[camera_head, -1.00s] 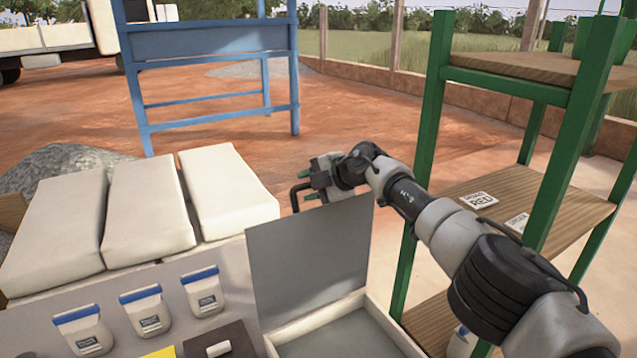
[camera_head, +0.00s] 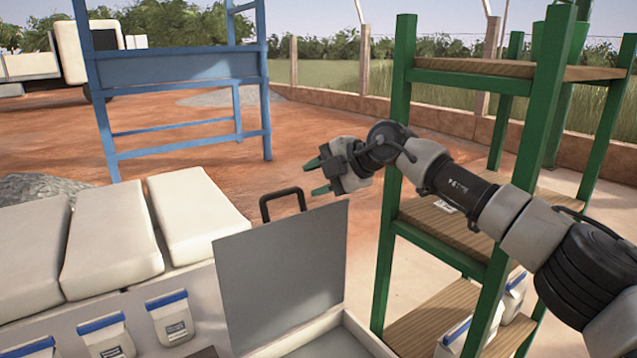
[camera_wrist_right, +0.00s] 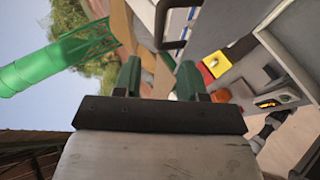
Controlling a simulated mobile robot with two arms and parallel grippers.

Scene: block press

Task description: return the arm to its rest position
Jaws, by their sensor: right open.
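My right arm (camera_head: 455,185) comes in from the right in the head view, held up in front of the green shelf rack. My right gripper (camera_head: 315,176) is open, its two green fingers apart with nothing between them. It is in the air above and right of the raised grey lid (camera_head: 285,265) and its black handle (camera_head: 283,204). In the right wrist view the green fingers (camera_wrist_right: 160,78) also stand apart and empty. My left gripper is in neither view.
A green rack (camera_head: 395,180) with wooden shelves stands at the right, close to the arm. A blue frame (camera_head: 180,68) stands behind. Open dirt ground lies between.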

